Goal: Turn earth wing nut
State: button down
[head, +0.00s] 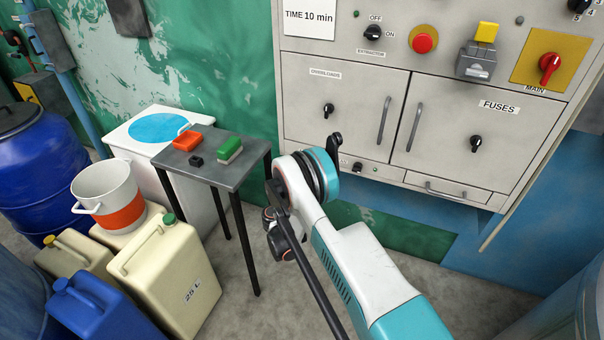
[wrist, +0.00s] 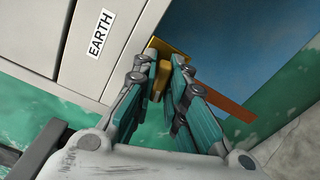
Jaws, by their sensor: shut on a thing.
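In the wrist view, my gripper (wrist: 166,70) is shut on the brass earth wing nut (wrist: 160,84), at the edge of the grey cabinet. A brass piece (wrist: 165,47) shows just beyond the fingertips. The fingers hide much of the nut, so I cannot tell its angle. The white EARTH label (wrist: 100,34) is on the cabinet face to the left of the nut. In the head view, my arm hides the gripper and the nut.
The grey cabinet (head: 345,155) has doors, knobs and a small drawer (head: 448,190). A copper-coloured strip (wrist: 235,108) runs beside my fingers. A dark metal table (head: 222,172) with coloured blocks stands left of my arm. Jerrycans (head: 165,270) and a blue drum (head: 38,165) crowd the left.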

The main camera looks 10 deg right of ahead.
aim_at(306, 146)
jog(key=n, duration=0.5)
jog(key=shift+n, duration=2.6)
jog(key=c, duration=1.7)
grip_release()
notch_tip(306, 146, up, 10)
jog(key=shift+r, duration=0.1)
